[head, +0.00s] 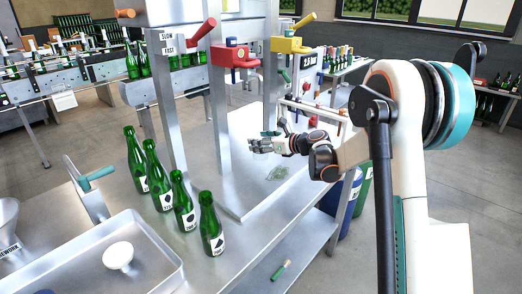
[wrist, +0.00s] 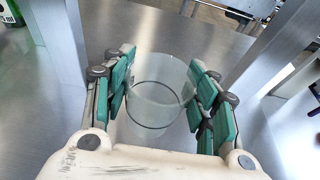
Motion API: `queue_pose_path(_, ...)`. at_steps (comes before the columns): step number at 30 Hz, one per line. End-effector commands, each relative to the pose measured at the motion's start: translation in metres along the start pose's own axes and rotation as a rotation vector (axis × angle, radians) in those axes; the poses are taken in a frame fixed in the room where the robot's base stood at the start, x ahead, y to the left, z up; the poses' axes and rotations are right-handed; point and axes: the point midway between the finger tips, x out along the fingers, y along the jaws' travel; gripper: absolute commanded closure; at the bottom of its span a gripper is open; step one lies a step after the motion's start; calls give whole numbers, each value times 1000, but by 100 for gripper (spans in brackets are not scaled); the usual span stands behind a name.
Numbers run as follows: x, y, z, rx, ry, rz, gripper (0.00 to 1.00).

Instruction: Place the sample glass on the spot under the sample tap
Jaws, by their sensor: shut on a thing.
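The clear sample glass (wrist: 160,100) is between the teal finger pads of my gripper (wrist: 165,92), its round rim and darker base ring showing in the wrist view. My gripper (head: 262,145) is shut on it, to the right of a steel post in the head view, where the glass itself is hard to make out. A red tap unit (head: 234,56) and a yellow tap unit (head: 291,45) are on the frame above. I cannot tell which is the sample tap. A pale greenish patch (head: 278,173) shows on the bench below my gripper; its nature is unclear.
Several green bottles (head: 183,200) stand on the steel bench left of my gripper. A steel tray (head: 150,235) with a white round piece (head: 118,255) is at the front left. Steel posts (head: 219,110) stand close by. The bench around the greenish patch is mostly clear.

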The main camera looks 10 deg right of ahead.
Motion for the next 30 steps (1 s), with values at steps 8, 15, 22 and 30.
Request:
queue_pose_path(8,8,0,-25,0,0,0,72)
queue_pose_path(15,8,0,-26,0,0,0,72)
queue_pose_path(22,8,0,-26,0,0,0,26)
queue_pose_path(30,8,0,-24,0,0,0,26)
